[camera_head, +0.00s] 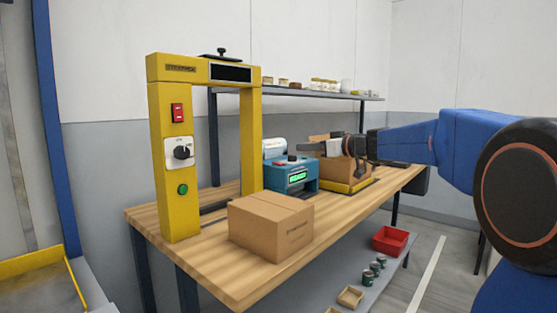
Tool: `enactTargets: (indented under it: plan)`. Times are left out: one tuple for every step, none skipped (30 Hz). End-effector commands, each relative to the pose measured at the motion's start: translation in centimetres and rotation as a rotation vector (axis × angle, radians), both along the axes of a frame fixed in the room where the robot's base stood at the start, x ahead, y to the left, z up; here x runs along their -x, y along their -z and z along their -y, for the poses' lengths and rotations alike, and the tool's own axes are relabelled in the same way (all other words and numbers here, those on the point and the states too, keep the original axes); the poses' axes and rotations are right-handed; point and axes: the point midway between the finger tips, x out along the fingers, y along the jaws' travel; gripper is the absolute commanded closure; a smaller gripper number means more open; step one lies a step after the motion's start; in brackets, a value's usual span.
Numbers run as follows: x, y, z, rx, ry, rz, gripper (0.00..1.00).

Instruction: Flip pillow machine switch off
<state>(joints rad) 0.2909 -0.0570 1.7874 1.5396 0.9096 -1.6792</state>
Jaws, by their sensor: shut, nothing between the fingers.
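A teal machine (275,181) with a lit green display (299,176) stands on the wooden bench, with a white roll (274,147) behind it. I take it to be the pillow machine. Small dark and red controls (291,159) sit on its top; I cannot tell the switch position. My gripper (304,149) comes in from the right, shut and empty. In the picture its tips lie just above and right of these controls; I cannot tell how far apart they are in depth.
A yellow arch (173,120) with a red rocker switch (178,112), dial (181,152) and green button (183,189) stands left. A closed carton (270,225) sits in front on the bench (205,265). A shelf (300,94) runs behind.

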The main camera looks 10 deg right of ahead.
Motion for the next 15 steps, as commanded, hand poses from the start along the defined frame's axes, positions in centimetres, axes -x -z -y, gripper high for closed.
enactTargets:
  plan:
    - [0.0,0.0,0.0,0.0,0.0,0.0,1.0]
    - [0.0,0.0,0.0,0.0,0.0,0.0,1.0]
    - [0.0,0.0,0.0,0.0,0.0,0.0,1.0]
    - [0.0,0.0,-0.1,0.0,0.0,0.0,1.0]
    - [-0.1,0.0,-0.1,-0.001,-0.001,-0.001,1.0]
    - [-0.3,0.1,-0.2,0.0,-0.001,-0.001,1.0]
    - [-0.4,0.1,-0.3,0.0,-0.001,-0.001,1.0]
    - [-0.6,0.1,-0.5,0.0,-0.002,-0.002,1.0]
    - [-0.9,0.2,-0.8,-0.001,-0.003,-0.002,1.0]
    - [-1.2,0.2,-1.0,-0.001,-0.004,-0.002,1.0]
    - [-1.6,0.3,-1.3,-0.001,-0.004,-0.002,1.0]
    - [-2.1,0.4,-1.6,-0.001,-0.003,-0.002,1.0]
    - [-2.5,0.4,-1.9,-0.001,-0.003,-0.002,1.0]
    - [-2.9,0.5,-2.3,-0.002,-0.004,-0.001,1.0]
    - [-3.5,0.6,-2.7,-0.001,-0.004,-0.002,1.0]
